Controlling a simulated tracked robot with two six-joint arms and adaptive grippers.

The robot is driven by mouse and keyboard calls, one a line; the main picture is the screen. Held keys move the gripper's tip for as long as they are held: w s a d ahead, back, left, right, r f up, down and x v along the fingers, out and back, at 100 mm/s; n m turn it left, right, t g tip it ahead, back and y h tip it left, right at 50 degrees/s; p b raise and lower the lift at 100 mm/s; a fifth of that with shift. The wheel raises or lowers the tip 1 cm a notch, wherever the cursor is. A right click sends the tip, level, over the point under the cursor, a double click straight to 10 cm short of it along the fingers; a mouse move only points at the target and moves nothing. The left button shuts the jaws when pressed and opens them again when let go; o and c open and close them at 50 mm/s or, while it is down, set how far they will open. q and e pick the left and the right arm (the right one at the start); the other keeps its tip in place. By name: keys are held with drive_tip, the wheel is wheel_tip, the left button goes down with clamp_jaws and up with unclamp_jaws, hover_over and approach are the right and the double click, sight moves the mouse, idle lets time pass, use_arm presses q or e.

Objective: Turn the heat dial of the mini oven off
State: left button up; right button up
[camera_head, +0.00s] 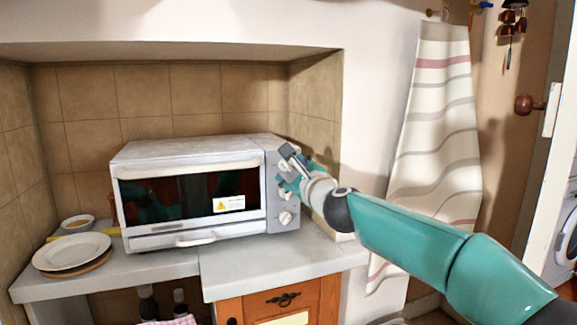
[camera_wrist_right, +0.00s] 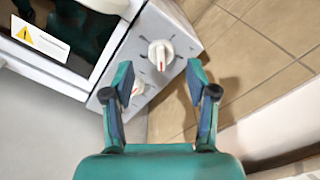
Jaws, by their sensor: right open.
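The white mini oven (camera_head: 132,160) stands on the counter, its door shut. Its right-hand panel carries a column of white dials; the lowest dial (camera_head: 286,218) is in clear view, and those above are partly hidden by my right gripper (camera_head: 286,168). In the right wrist view, a white dial (camera_wrist_right: 160,54) with a red pointer mark lies just beyond the open fingers of my right gripper (camera_wrist_right: 163,78), roughly between them and apart from them. I cannot read which dial is heat. My left gripper is not in view.
A white plate (camera_head: 72,250) and a small bowl (camera_head: 77,222) stand left of the oven. Tiled walls enclose the niche, with the right wall close to the dial panel. A striped towel (camera_head: 437,130) hangs at right. The counter (camera_head: 265,268) before the oven is clear.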

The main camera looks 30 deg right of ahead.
sight(287, 167)
drive_tip(key=shift+p+x, duration=0.35)
drive_tip(key=shift+x, duration=1.4)
clamp_jaws()
